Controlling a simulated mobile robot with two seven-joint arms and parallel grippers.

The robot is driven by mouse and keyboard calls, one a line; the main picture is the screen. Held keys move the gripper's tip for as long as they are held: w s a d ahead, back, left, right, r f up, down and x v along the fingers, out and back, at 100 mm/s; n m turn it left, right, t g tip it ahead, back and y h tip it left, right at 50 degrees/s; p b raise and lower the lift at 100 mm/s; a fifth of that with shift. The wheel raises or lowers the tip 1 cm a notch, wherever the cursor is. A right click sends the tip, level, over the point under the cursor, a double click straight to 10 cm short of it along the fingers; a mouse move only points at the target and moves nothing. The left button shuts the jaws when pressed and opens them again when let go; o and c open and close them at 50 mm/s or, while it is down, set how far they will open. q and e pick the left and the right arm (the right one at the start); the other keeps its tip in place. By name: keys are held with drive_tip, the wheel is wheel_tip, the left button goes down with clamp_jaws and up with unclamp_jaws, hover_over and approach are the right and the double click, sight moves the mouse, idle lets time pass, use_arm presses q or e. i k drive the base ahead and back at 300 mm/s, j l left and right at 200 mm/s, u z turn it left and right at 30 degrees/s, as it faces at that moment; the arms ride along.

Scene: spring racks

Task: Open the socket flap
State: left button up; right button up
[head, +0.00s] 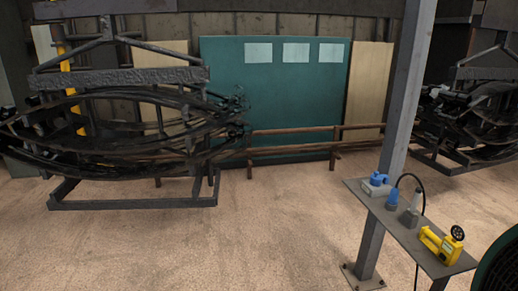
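A small grey socket housing with a blue flap (378,179) sits at the far left end of a narrow grey shelf (426,251) at the right. The flap is too small to tell whether it is open or shut. A separate blue piece (393,199) stands beside it on the shelf. A grey piece (408,217) stands nearer, with a black cable (421,184) looping above it and hanging down past the shelf. Neither of my grippers is in view.
A yellow device with a round gauge (457,233) sits on the shelf's near end. A grey steel post (396,115) rises behind the shelf. A dark rack of springs (110,130) stands at the left, another at the far right. The floor between is clear.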

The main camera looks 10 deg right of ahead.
sight(376, 176)
drive_tip(key=i, duration=0.8)
drive_tip(key=i+j+z, duration=0.15)
drive_tip(key=i, duration=0.65)
